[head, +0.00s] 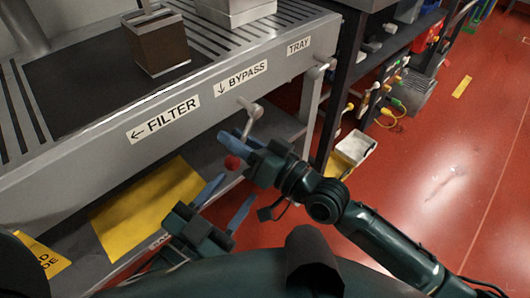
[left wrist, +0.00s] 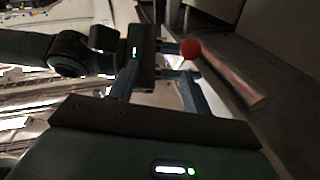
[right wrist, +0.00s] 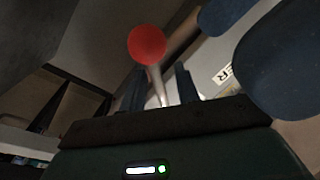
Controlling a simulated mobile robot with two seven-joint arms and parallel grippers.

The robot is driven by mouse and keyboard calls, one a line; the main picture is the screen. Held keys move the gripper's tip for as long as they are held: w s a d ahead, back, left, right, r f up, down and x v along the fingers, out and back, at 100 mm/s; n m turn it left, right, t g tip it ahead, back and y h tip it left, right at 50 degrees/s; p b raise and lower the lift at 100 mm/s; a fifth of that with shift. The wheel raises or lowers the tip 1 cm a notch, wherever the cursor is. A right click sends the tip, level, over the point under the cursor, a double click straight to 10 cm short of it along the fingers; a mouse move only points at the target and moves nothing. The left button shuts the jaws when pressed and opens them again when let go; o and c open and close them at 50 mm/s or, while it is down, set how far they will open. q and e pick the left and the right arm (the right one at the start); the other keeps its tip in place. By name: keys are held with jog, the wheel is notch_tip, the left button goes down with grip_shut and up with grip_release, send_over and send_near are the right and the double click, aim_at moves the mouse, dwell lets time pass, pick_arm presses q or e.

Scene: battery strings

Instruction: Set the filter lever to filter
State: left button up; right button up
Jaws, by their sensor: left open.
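The filter lever has a red ball knob (head: 232,162) on a thin metal rod, below the bench's front face near the BYPASS label (head: 241,77). The knob also shows in the left wrist view (left wrist: 190,48) and the right wrist view (right wrist: 147,43). My right gripper (head: 240,141) is at the lever; in its wrist view the rod (right wrist: 155,80) runs between its fingers, with gaps on both sides. My left gripper (head: 226,201) is open and empty, below the knob. The FILTER label (head: 163,120) has an arrow pointing left. The lever's pivot is partly hidden.
A brown box (head: 160,50) stands on the slotted metal bench (head: 235,45). A yellow sheet (head: 150,205) lies on the lower shelf. A dark rack (head: 345,65) with cables and a white bin (head: 354,147) stand to the right. Red floor on the right is mostly clear.

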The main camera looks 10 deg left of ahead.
jog(key=v, duration=1.2)
